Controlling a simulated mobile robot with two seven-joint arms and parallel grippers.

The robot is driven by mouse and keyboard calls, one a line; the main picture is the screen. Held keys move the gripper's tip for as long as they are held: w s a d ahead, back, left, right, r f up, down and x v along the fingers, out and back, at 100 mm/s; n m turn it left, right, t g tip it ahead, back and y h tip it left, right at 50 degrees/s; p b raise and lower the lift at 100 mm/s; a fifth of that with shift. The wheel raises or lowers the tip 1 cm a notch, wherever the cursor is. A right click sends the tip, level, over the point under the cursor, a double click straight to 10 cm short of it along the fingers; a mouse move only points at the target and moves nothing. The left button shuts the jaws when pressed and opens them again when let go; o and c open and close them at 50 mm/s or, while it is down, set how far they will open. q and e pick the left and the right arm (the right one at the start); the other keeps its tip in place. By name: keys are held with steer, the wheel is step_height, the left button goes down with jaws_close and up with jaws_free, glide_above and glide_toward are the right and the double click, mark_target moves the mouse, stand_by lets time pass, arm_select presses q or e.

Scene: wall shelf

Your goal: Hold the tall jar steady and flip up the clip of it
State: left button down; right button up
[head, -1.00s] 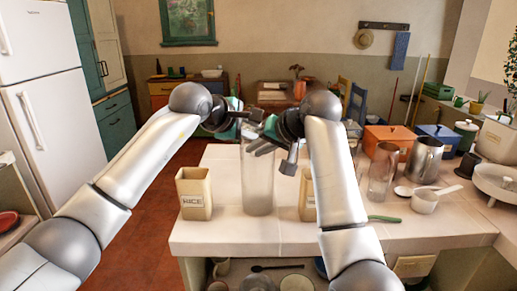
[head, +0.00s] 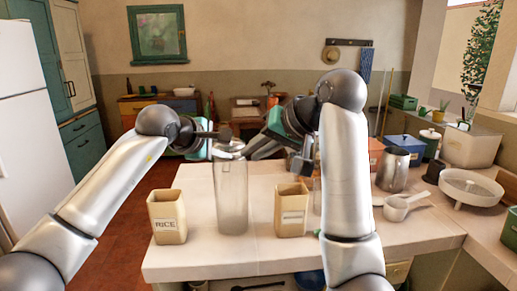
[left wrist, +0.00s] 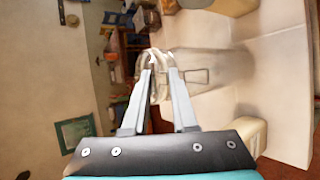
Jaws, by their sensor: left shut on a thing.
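The tall clear jar (head: 232,200) stands upright on the pale counter, its top at my left gripper (head: 222,136). In the left wrist view, the left fingers (left wrist: 154,62) are closed together at the jar's top, around a looped wire clip (left wrist: 156,84); the jar body (left wrist: 195,66) extends to the right. Which part sits between the fingertips is hard to tell. My right gripper (head: 252,152) is just right of the jar's top, pointing at it. Whether it touches the jar, and its jaw gap, are unclear.
A RICE box (head: 167,222) stands left of the jar, and another labelled box (head: 291,212) stands to its right. A metal pitcher (head: 393,170), a measuring cup (head: 396,209) and a round white dish (head: 470,188) are farther right. The counter front edge is near.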

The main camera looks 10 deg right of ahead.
arm_select(q)
steer(key=shift+a+f, duration=0.1)
steer(key=shift+f, duration=0.35)
arm_select(e)
steer(key=shift+s+d+r, duration=0.25)
steer(key=shift+s+r, duration=0.05)
steer(key=shift+s, duration=0.05)
arm_select(q)
steer(key=c, duration=1)
jaws_free()
steer(key=o, duration=0.4)
steer(key=shift+w+r, duration=0.1)
steer(key=shift+r, duration=0.1)
arm_select(e)
steer(key=shift+w, duration=0.1)
